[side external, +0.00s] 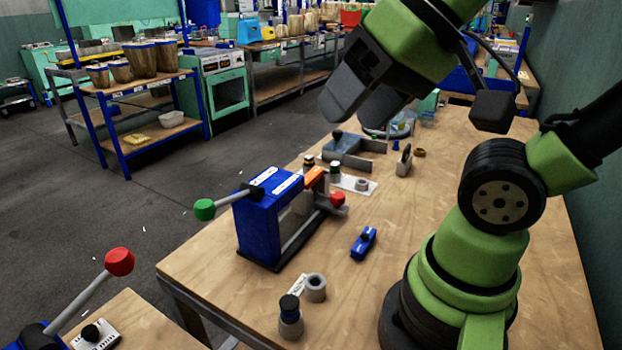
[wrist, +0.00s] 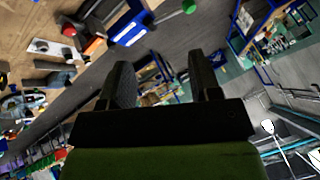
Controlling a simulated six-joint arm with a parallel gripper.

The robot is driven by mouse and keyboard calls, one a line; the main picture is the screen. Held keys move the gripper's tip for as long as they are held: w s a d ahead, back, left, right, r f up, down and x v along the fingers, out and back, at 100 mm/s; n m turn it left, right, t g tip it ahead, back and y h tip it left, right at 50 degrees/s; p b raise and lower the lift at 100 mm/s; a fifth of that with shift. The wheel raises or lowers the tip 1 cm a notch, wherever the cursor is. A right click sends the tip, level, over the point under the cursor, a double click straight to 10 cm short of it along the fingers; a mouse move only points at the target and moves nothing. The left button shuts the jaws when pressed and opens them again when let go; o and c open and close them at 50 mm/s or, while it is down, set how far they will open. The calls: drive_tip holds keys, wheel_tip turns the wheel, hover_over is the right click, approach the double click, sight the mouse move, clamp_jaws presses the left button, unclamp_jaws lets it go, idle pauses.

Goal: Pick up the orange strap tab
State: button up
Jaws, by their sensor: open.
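An orange strap tab (side external: 315,176) shows at the right end of the top of a blue press (side external: 262,222) in the side external view. The press stands near the left edge of the wooden bench. A lever with a green knob (side external: 205,209) sticks out to its left, and a red knob (side external: 337,199) is on its right. My gripper (side external: 338,108) is above and behind the press, well apart from the tab. In the wrist view my gripper (wrist: 162,72) is open and empty, and the blue press (wrist: 130,28) is at the upper left.
A small blue part (side external: 363,243), a grey ring (side external: 316,288) and a dark-capped cylinder (side external: 290,316) stand at the front of the bench. A grey tray (side external: 350,160) lies behind the press. Another red-knobbed lever (side external: 119,262) is at lower left.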

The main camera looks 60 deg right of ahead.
drive_tip(key=w+d+m+g+h, duration=0.1)
drive_tip(key=w+d+m+g, duration=0.1)
drive_tip(key=w+d+m, duration=0.35)
drive_tip(key=m+g+h, duration=0.1)
drive_tip(key=m+g, duration=0.4)
drive_tip(key=m, duration=0.3)
hover_over(311, 175)
wheel_tip(311, 175, down, 18)
drive_tip(key=shift+d+f, duration=0.1)
drive_tip(key=shift+f, duration=0.15)
wheel_tip(311, 175, down, 6)
drive_tip(key=shift+r, duration=0.15)
drive_tip(key=shift+c, duration=0.4)
clamp_jaws()
